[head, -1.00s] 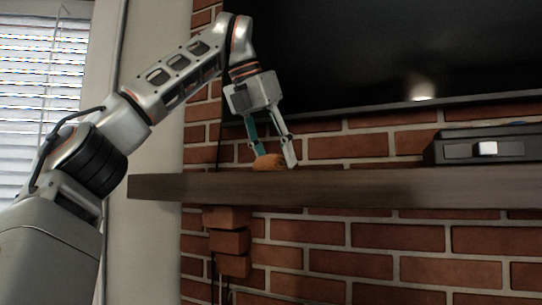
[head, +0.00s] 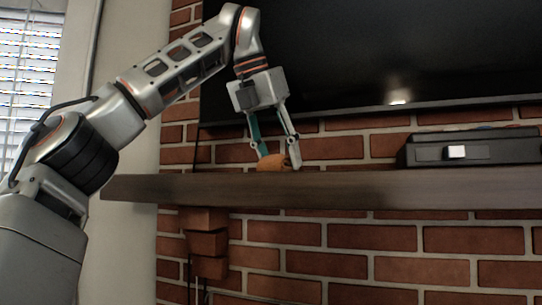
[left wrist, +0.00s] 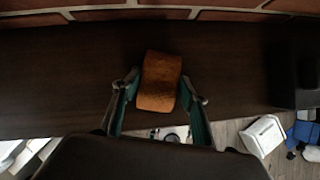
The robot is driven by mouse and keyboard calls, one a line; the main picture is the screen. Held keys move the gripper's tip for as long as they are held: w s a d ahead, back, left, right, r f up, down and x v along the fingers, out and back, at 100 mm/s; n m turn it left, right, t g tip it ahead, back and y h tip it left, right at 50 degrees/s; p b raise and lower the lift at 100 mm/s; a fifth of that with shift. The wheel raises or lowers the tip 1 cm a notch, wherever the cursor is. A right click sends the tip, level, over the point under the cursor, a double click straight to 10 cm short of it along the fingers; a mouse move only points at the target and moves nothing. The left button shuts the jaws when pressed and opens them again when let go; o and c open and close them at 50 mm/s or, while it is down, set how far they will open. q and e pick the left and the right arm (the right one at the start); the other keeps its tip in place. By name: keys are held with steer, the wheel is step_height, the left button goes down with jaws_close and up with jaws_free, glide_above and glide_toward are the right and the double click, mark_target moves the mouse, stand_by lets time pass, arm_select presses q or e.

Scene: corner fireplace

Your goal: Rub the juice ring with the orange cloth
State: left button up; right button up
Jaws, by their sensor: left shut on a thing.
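The orange cloth (head: 271,161) is a small folded or rolled piece low over the top of the dark wooden mantel shelf (head: 370,188). My left gripper (head: 278,158) points down and is shut on the cloth. In the left wrist view the cloth (left wrist: 160,80) sits between the two fingers of the gripper (left wrist: 160,88), above the dark shelf top. I cannot tell whether the cloth touches the wood. The juice ring does not show in either view. My right gripper is not in view.
A black box (head: 470,148) stands on the shelf to the right. A large dark screen (head: 390,50) hangs on the brick wall above. The shelf's left end is free, and the stretch between gripper and box looks clear.

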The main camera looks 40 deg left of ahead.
arm_select(q)
steer(key=shift+w+d, duration=0.3)
steer(key=shift+d, duration=0.55)
steer(key=shift+w+d, duration=0.25)
steer(key=shift+d, duration=0.55)
steer(key=shift+a, duration=0.2)
steer(key=shift+s+a+f, duration=0.1)
steer(key=shift+s+a, duration=0.4)
steer(key=shift+a, duration=1.05)
steer(key=shift+s+a, duration=0.55)
steer(key=shift+a, duration=1)
steer(key=shift+s+a+f, duration=0.1)
steer(key=shift+s+a, duration=0.4)
steer(key=shift+a, duration=1.05)
steer(key=shift+r, duration=0.1)
